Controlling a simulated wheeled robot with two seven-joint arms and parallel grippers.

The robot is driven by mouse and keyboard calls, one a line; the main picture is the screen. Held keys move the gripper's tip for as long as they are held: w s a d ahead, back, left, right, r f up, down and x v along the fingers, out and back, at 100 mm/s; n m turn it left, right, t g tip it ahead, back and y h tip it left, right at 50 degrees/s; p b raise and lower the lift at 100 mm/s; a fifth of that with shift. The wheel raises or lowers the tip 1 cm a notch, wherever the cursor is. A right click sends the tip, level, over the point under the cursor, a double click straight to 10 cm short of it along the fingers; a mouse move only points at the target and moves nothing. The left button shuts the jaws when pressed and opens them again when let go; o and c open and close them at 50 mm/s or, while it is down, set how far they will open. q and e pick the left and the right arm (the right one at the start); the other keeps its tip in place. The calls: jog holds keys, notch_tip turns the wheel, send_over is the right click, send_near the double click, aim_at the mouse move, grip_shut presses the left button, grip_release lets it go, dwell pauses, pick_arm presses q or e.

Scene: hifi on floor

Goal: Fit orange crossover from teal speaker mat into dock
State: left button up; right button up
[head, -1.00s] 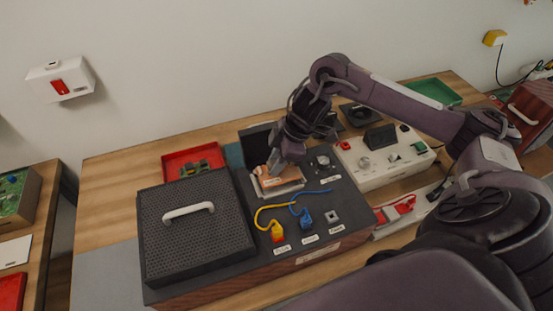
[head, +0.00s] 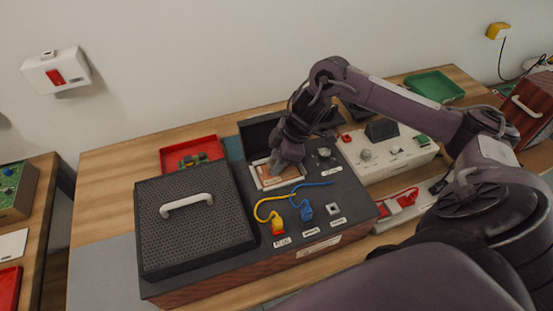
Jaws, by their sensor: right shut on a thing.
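The orange crossover (head: 283,174) lies in or on the pale-rimmed dock (head: 262,183) in the top of the dark hifi unit. It looks nearly level with the rim; I cannot tell whether it is fully seated. My right gripper (head: 277,170) is shut on the crossover from above and hides its far part. The teal mat (head: 234,150) shows as a strip behind the unit, between the red tray and a dark box. My left gripper is not in view.
A black perforated cover with a white handle (head: 187,203) lies left of the dock. Yellow (head: 278,226) and blue (head: 306,212) plugs with cables stand in front. A red tray (head: 190,142) is behind, and a white control box (head: 384,165) is at right.

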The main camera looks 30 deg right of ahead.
jog(key=shift+f, duration=0.6)
jog(key=o, duration=1.1)
jog(key=shift+s+r, duration=0.1)
jog(key=shift+o, duration=0.2)
jog(key=shift+r, duration=0.1)
jog(key=shift+d+r+b, duration=0.1)
jog(key=shift+r+b, duration=0.1)
jog(key=shift+b, duration=0.1)
jog(key=b+v, duration=0.1)
jog(key=v, duration=0.6)
jog(key=shift+s, duration=0.15)
